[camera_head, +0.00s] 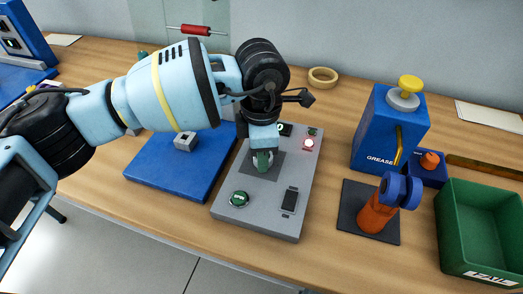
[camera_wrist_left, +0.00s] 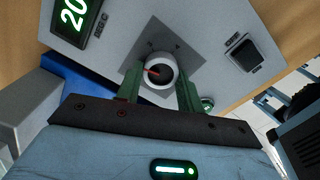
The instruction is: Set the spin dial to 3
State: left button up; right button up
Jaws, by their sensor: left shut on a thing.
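The spin dial (camera_wrist_left: 165,58) is a round whitish knob with a red pointer on a dark square plate of the grey control panel (camera_head: 226,214). In the wrist view it sits between the two green fingers of my left gripper (camera_wrist_left: 160,80), which is shut on it. In the head view my left gripper (camera_head: 262,162) comes down over the dial and hides most of it. The dial's scale marks are too small to read, so I cannot tell its number. My right gripper is not in view.
The panel has a lit display (camera_wrist_left: 76,14), a green button (camera_head: 239,198), a red lamp (camera_head: 308,143) and a dark switch (camera_head: 290,200). A blue plate (camera_head: 165,190) lies left. A blue grease dispenser (camera_head: 385,130), an orange part (camera_head: 376,214) and a green bin (camera_head: 480,225) stand right.

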pick_arm(q)
jog(key=m, duration=0.2)
jog(key=shift+f+m+b, duration=0.1)
jog(key=shift+m+b, duration=0.3)
jog(key=m+b, duration=0.1)
jog(key=m, duration=0.2)
jog(key=shift+w, duration=0.1)
jog(key=shift+m+b, duration=0.35)
jog(key=shift+m, duration=0.85)
jog(key=o, duration=1)
notch_tip(320, 180, up, 8)
